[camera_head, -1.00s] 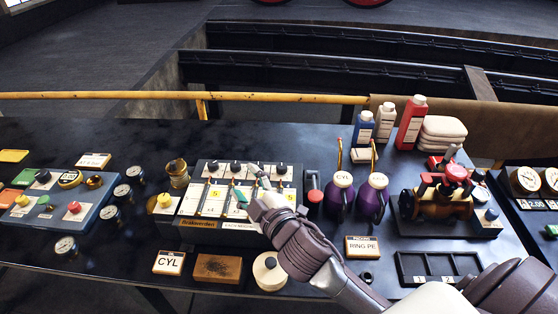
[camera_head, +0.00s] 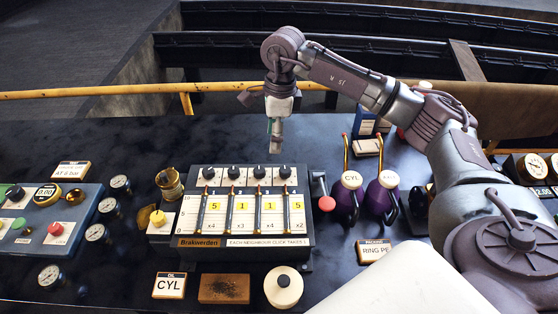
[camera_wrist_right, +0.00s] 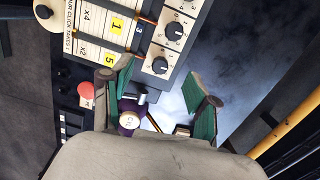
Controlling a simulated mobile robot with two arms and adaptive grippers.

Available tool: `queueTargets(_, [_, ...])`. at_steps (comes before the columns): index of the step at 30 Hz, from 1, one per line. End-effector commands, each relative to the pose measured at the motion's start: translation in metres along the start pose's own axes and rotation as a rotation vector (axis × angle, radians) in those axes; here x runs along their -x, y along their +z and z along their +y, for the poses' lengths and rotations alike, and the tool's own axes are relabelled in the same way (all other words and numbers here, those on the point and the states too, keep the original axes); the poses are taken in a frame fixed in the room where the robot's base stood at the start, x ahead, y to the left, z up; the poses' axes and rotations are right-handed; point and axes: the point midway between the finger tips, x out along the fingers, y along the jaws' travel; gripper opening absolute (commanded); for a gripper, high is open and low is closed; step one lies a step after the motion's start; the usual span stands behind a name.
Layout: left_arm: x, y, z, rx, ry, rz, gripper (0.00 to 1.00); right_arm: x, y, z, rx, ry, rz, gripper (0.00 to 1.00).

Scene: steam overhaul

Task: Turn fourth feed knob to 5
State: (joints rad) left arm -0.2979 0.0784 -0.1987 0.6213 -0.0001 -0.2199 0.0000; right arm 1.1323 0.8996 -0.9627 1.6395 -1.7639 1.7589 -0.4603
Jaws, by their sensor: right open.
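The feed box (camera_head: 171,222) stands on the dark bench with four black knobs along its back edge. The fourth feed knob (camera_head: 285,172) is the rightmost; it also shows in the right wrist view (camera_wrist_right: 159,65), ringed by small numbers. Its exact setting is too small to read. Yellow cards below the knobs read 5, 1, 1 and 5, the fourth card (camera_head: 298,208) being 5. My right gripper (camera_head: 276,143) hangs above and behind the box, apart from the knobs. Its green-padded fingers (camera_wrist_right: 160,98) are spread and empty. My left gripper is out of view.
A red-ended lever (camera_head: 326,203) sticks up at the box's right side. Purple oil cans (camera_head: 346,203) stand further right. A brass cup (camera_head: 169,184) stands at the left. A gauge panel (camera_head: 78,232) lies far left. The bench behind the box is mostly clear.

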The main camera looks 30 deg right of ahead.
Motion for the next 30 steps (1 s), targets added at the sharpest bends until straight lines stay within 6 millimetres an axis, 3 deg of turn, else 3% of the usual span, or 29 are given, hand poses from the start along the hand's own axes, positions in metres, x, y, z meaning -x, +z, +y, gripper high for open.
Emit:
queueTargets(3, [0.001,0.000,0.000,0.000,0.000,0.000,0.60,0.011,-0.024,-0.010,-0.024,-0.024,0.087,0.60])
queueTargets(8, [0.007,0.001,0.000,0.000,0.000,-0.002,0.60,0.000,-0.029,-0.011,-0.027,-0.022,0.105,0.60])
queueTargets(21, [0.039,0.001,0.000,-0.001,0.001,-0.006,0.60,-0.087,-0.036,-0.011,-0.026,-0.019,0.100,0.60])
queueTargets(30, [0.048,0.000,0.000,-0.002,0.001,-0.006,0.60,-0.121,-0.039,-0.013,-0.024,-0.022,0.097,0.60])
